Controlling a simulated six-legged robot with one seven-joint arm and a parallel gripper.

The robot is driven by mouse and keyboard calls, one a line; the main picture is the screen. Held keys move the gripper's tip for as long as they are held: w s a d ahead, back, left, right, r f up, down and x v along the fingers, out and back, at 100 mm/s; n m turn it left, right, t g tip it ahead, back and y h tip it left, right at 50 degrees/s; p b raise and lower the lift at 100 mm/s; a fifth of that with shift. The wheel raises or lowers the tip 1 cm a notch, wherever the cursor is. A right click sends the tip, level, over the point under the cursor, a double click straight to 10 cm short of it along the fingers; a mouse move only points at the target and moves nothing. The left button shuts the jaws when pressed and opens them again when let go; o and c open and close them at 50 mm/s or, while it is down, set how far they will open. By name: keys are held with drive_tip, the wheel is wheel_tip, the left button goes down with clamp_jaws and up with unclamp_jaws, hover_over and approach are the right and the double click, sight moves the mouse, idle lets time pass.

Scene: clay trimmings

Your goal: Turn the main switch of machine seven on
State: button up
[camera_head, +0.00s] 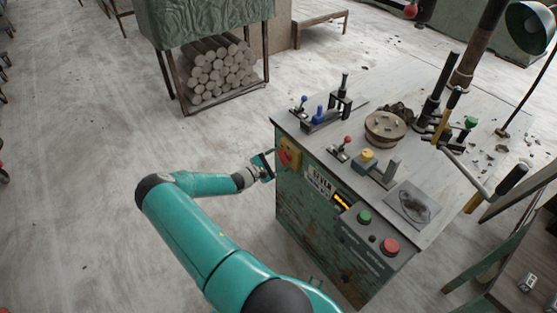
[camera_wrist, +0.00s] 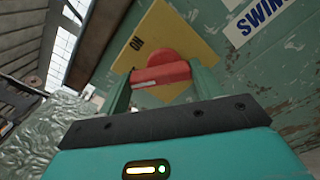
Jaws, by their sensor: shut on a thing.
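The main switch is a red rotary handle (camera_head: 284,156) on a yellow plate (camera_head: 291,148) on the left end of the green machine (camera_head: 300,200). In the wrist view the red handle (camera_wrist: 162,72) sits between my two teal fingers, in front of the yellow plate (camera_wrist: 165,40), which bears the word ON at its upper left. My gripper (camera_head: 270,164) reaches the plate from the left and is shut on the handle (camera_wrist: 160,80). The handle's exact angle is hard to tell.
A green button (camera_head: 364,216) and a red button (camera_head: 390,246) sit on the front box. A rack of clay logs (camera_head: 215,70) stands behind; the left floor is clear.

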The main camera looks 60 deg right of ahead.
drive_tip(key=m, duration=0.5)
drive_tip(key=shift+a+m, duration=0.1)
drive_tip(key=shift+m, duration=0.2)
drive_tip(key=m, duration=0.4)
drive_tip(key=shift+s+r+m, duration=0.1)
drive_tip(key=shift+s+m, duration=0.05)
drive_tip(key=shift+m, duration=0.25)
drive_tip(key=o, duration=1)
drive_tip(key=shift+a, duration=0.1)
drive_tip(key=v, duration=1.3)
drive_tip(key=shift+a, duration=0.3)
